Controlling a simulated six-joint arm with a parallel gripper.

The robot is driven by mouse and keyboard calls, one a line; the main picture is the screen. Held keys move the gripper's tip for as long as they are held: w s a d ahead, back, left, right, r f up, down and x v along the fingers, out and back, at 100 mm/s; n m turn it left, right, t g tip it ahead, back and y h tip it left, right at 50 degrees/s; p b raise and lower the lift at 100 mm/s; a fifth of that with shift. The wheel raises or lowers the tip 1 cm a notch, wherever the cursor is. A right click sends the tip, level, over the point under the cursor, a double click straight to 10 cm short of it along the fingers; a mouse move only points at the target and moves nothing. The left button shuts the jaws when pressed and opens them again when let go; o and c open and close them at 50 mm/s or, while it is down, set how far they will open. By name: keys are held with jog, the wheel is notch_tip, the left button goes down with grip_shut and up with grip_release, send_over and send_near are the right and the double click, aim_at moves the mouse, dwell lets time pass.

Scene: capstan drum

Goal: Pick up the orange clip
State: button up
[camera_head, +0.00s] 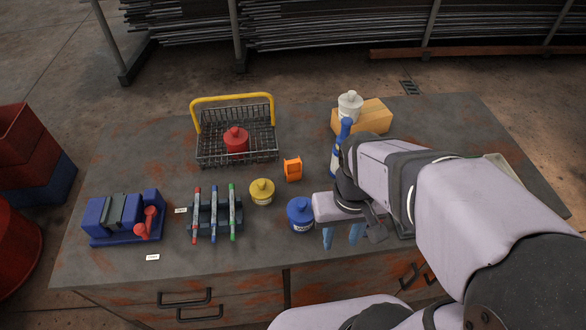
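The orange clip (293,169) is a small, blocky orange piece on the grey tabletop, near the middle of the table. It stands apart from the things around it. My gripper (342,238) is to the right of the clip and nearer the table's front edge, pointing down. Its two blue fingers are spread, with nothing visible between them. The blue pot (300,214) stands just left of my gripper. My arm covers much of the table's right side.
A yellow pot (262,191) stands front-left of the clip. A wire basket (204,158) with a red pot (236,141) is behind-left. A pen rack (205,215) is farther left.

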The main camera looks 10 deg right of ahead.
jog(key=n+t+h+b, duration=0.2)
jog(key=n+h+b, duration=0.9)
jog(key=n, duration=0.8)
send_over(295, 160)
jog(key=a+p, duration=0.2)
jog(key=a, duration=0.1)
jog(key=shift+s+d+r+h, duration=0.25)
jog(key=shift+s+r+h, duration=0.15)
jog(key=shift+h, duration=0.5)
jog(key=shift+n+h, duration=0.3)
jog(key=f, duration=0.5)
jog(key=a+f, duration=0.1)
jog(key=f, duration=0.1)
jog(key=shift+w+a+f+b, duration=0.1)
jog(key=shift+w+f+b, duration=0.05)
jog(key=shift+f+b, duration=0.2)
jog(key=shift+p+x, duration=0.6)
jog(key=shift+x, duration=1.1)
jog(key=shift+p+x, duration=0.5)
jog(key=shift+x, duration=1.45)
grip_shut()
